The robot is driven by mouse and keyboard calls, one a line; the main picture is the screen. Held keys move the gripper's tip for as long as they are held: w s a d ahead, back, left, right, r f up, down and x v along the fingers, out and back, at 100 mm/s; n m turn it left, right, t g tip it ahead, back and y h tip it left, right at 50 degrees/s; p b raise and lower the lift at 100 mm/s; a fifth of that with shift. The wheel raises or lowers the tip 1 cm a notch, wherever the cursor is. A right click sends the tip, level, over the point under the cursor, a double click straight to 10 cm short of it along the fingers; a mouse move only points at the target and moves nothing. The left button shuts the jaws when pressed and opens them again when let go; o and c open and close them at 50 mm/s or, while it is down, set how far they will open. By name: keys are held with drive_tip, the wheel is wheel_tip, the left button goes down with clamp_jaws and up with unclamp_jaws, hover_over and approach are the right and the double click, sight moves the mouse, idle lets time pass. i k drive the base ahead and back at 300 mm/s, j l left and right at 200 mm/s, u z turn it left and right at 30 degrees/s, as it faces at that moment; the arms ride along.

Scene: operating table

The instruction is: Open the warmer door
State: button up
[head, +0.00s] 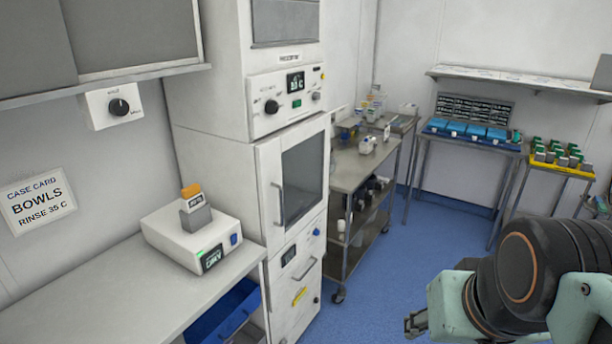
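The warmer (220,150) is a tall white cabinet at the centre left. Its door (264,160) has a dark window (302,178) and looks closed, with a vertical handle (279,204) on its left side. Above the door is a control panel (257,88) with a lit display and knobs. Below is a second compartment front (283,268) with its own handle. My gripper (415,323) is at the lower right, well apart from the warmer and pointing left. Only a small part of its fingers shows, so its opening is unclear.
A counter (130,300) with a white device (190,240) stands left of the warmer. A blue bin (222,312) sits beneath it. A steel cart (350,170) stands close on the warmer's right. Blue floor (385,270) is clear between cart and arm. A wall card (38,200) reads "BOWLS RINSE 35 C".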

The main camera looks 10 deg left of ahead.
sight(269, 157)
drive_tip(key=u, duration=0.55)
drive_tip(key=i+l+u, duration=0.2)
drive_tip(key=i, duration=0.3)
